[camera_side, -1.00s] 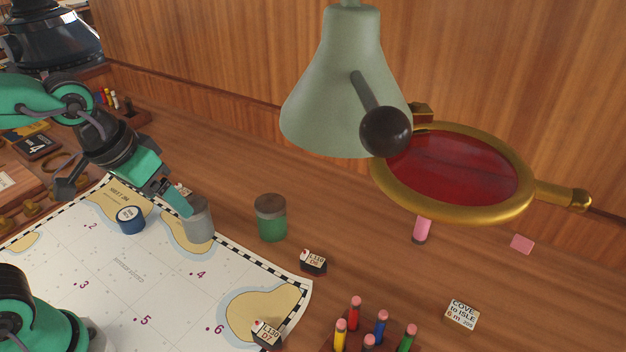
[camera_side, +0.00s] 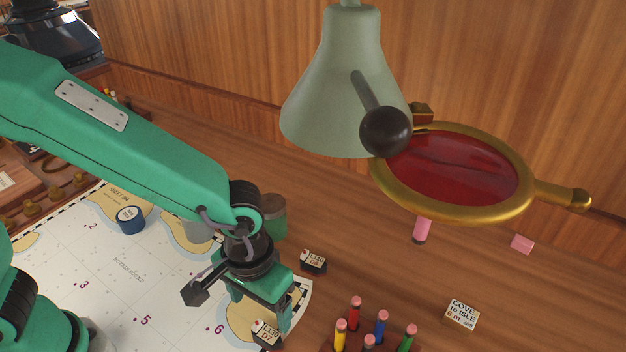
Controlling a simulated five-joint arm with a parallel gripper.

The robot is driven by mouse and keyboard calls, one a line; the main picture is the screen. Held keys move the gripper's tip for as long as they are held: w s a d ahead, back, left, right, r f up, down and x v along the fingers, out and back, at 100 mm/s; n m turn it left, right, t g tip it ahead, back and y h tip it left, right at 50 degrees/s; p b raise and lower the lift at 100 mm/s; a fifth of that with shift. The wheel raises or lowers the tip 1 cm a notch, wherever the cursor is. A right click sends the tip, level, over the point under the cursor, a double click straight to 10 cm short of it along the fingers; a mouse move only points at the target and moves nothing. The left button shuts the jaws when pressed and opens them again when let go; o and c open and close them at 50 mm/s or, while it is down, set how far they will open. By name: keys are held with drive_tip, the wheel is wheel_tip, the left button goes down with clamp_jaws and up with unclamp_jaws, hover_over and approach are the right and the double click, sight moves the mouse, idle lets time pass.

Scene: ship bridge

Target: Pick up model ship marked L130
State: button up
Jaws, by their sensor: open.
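The model ship marked L130 (camera_side: 266,333) is a small dark-hulled piece with a white top label reading L130 D7. It sits on the tan island at the chart's lower right corner, near the bottom of the side view. My gripper (camera_side: 262,316) is open, pointing down just above and beside this ship. The fingers partly overlap the ship in the picture, and I cannot tell whether they touch it. A similar ship marked L110 (camera_side: 313,262) stands on the wood to the upper right of my gripper.
The chart (camera_side: 112,290) carries a blue round tin (camera_side: 130,220). A green jar (camera_side: 273,218) is partly behind my arm. A holder with several colored pencils (camera_side: 381,326) stands close to the right of the ship. A magnifier (camera_side: 450,175) and lamp (camera_side: 345,90) are in the foreground.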

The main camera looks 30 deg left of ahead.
sight(266, 335)
drive_tip(key=shift+s+d+f, duration=0.1)
drive_tip(key=shift+d+f, duration=0.15)
drive_tip(key=shift+f, duration=1.3)
drive_tip(key=shift+f, duration=0.1)
drive_tip(key=shift+f, duration=2.5)
drive_tip(key=c, duration=1.1)
